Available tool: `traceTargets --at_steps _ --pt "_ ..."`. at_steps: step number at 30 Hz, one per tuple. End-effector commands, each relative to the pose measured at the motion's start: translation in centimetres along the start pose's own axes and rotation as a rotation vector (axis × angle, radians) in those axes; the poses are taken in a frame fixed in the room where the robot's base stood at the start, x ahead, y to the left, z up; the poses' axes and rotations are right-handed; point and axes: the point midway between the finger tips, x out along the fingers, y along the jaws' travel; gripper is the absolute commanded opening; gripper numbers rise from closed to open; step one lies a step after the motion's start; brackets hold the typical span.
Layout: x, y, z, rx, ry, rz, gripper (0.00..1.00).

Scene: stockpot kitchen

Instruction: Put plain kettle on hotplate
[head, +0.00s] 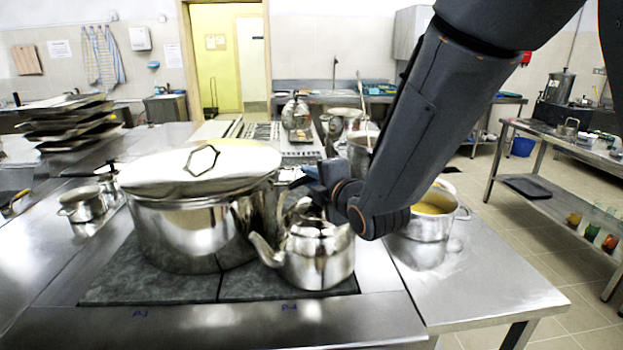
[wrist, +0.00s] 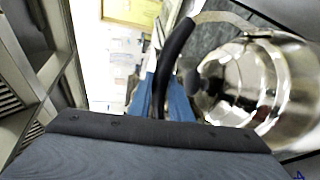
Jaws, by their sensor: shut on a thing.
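The plain kettle (head: 318,255) is shiny steel with a spout pointing left. It appears upright over the right dark plate of the hotplate (head: 262,285), close to its front edge. I cannot tell whether its base touches the plate. My gripper (head: 318,183) is above the kettle, shut on its handle. In the wrist view, the blue fingers (wrist: 163,98) close around the black handle (wrist: 176,50), with the kettle body (wrist: 262,85) to the right. My arm and fingers hide part of the handle in the head view.
A large lidded stockpot (head: 190,225) stands on the left plate, close beside the kettle's spout. A pot with yellow contents (head: 432,215) stands to the right on the steel counter. A small pan (head: 83,205) is at left. The counter's front right (head: 480,295) is clear.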

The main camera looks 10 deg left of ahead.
Motion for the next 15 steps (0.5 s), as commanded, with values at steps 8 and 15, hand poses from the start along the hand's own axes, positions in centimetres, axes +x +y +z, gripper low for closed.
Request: traceTargets --at_steps 8,15 --pt "0.03 0.26 0.02 -0.001 0.0 0.005 0.4" --pt "-0.32 -0.25 -0.03 0.0 0.0 -0.005 0.4"
